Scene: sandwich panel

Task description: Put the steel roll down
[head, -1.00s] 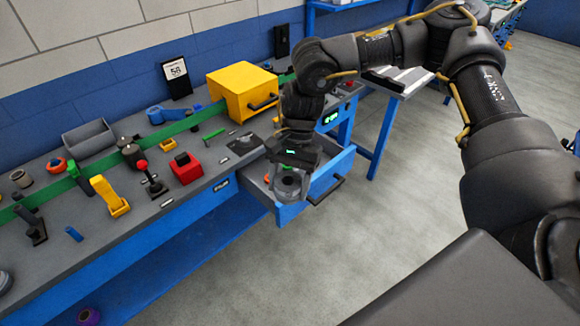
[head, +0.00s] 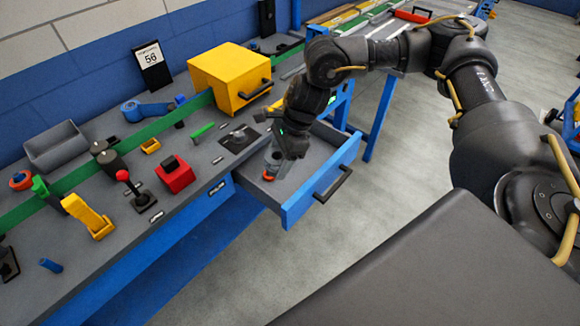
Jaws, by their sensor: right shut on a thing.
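My right gripper (head: 277,160) reaches down into the open blue drawer (head: 322,181) under the bench. It is shut on the steel roll, which is mostly hidden by the gripper and hard to make out. A small orange piece (head: 268,177) shows low beside the fingertips, on the drawer's left side. I cannot tell whether the roll touches the drawer floor. My left gripper is not in view.
The drawer's black handle (head: 333,185) faces the open floor. On the bench stand a yellow box (head: 230,76), a red block (head: 175,174), a joystick (head: 135,190), a yellow stapler-like thing (head: 88,215) and a grey bin (head: 57,147). The drawer's right part is bare.

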